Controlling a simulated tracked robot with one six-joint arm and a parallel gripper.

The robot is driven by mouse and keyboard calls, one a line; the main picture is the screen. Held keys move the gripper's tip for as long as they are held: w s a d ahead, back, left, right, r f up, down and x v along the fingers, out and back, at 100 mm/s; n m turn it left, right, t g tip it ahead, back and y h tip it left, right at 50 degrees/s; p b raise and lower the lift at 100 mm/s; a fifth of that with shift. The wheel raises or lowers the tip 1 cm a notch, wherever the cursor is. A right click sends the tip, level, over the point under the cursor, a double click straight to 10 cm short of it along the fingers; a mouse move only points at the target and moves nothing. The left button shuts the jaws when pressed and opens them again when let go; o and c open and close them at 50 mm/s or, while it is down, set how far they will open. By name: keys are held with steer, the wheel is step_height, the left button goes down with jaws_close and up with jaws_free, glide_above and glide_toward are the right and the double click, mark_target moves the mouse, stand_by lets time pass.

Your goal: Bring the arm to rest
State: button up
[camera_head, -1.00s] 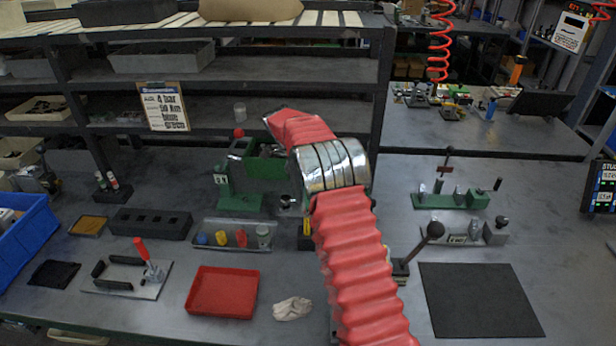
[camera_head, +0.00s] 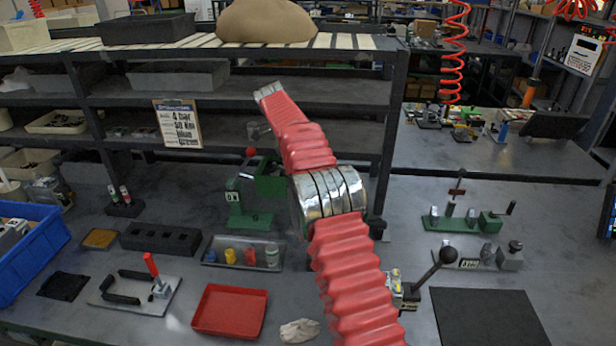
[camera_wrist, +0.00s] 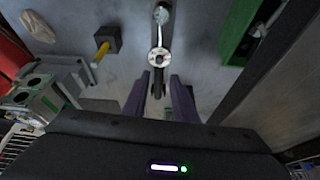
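My arm in its red sleeve (camera_head: 350,265) rises through the middle of the head view, bends at a shiny metal joint, and its upper part leans up and left above the bench. My gripper's fingers cannot be made out in the head view. In the wrist view my gripper (camera_wrist: 159,88) shows two purplish fingers spread apart. A round metal piece with a pale ring and a dark stem (camera_wrist: 158,57) shows beyond and between them; I see no contact with the fingers.
A shelf rack (camera_head: 245,102) stands behind the arm.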

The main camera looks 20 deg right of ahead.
steer(key=shift+r, duration=0.1)
stand_by(0.3)
steer(key=s+a+r+n+t+y, duration=0.1)
steer(key=s+a+r+n+t, duration=0.1)
steer(key=s+r+n, duration=0.65)
steer(key=s+a+r+n+t+y, duration=0.15)
steer(key=s+r+n, duration=0.35)
steer(key=s, duration=0.6)
steer(key=s+a+f+n+t+y, duration=0.1)
steer(key=s+n, duration=0.4)
steer(key=s, duration=0.6)
steer(key=s+a+f+n+t, duration=0.3)
steer(key=s+f+n, duration=0.2)
steer(key=s, duration=0.7)
steer(key=shift+a+f+y, duration=0.2)
steer(key=shift+f+y, duration=0.15)
steer(key=shift+f, duration=0.25)
